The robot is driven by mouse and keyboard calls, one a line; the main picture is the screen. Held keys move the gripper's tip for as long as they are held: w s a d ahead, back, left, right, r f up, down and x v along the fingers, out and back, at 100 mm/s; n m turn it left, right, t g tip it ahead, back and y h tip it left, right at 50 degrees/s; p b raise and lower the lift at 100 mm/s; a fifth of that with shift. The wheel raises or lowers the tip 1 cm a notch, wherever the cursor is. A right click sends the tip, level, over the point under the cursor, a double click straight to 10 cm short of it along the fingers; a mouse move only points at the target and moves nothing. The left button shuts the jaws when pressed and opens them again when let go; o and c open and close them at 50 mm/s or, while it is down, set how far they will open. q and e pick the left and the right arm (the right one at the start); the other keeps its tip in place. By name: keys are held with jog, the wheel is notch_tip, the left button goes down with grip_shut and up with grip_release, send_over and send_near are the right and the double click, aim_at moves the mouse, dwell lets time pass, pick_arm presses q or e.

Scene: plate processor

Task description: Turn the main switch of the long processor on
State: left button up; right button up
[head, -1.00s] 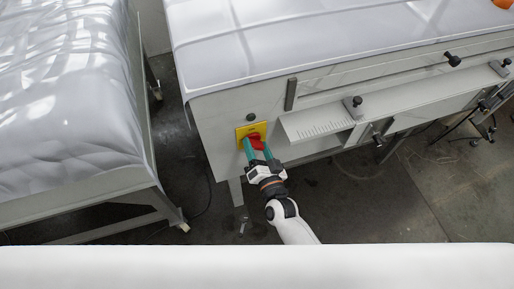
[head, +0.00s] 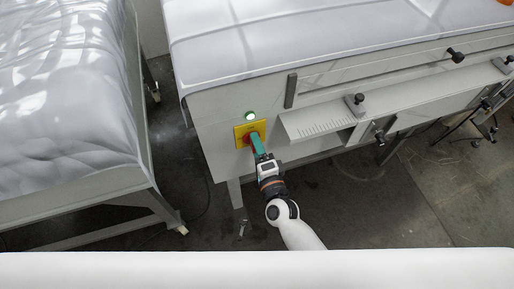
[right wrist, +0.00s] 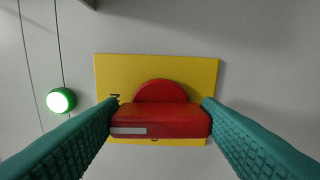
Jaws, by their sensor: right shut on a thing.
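The main switch is a red rotary knob (right wrist: 160,121) on a yellow plate (head: 241,132), fixed to the left end of the long processor's grey front panel (head: 222,158). In the right wrist view the knob's handle lies horizontal, with a white mark on its left part. My right gripper (head: 256,144) is shut on the handle, with one green finger at each end of it. A round indicator lamp (head: 250,116) above the plate glows green; it also shows in the right wrist view (right wrist: 61,100). In the head view my fingers partly hide the knob. My left gripper is not in view.
A ruled shelf (head: 315,122) with black clamp knobs juts from the panel right of the switch. A second covered table (head: 70,90) stands at the left, with a gap of dark floor between.

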jog(key=shift+m, duration=0.3)
dwell(0.4)
jog(key=o, duration=1)
jog(key=b+v, duration=0.1)
jog(key=v, duration=1.1)
jog(key=shift+b, duration=0.3)
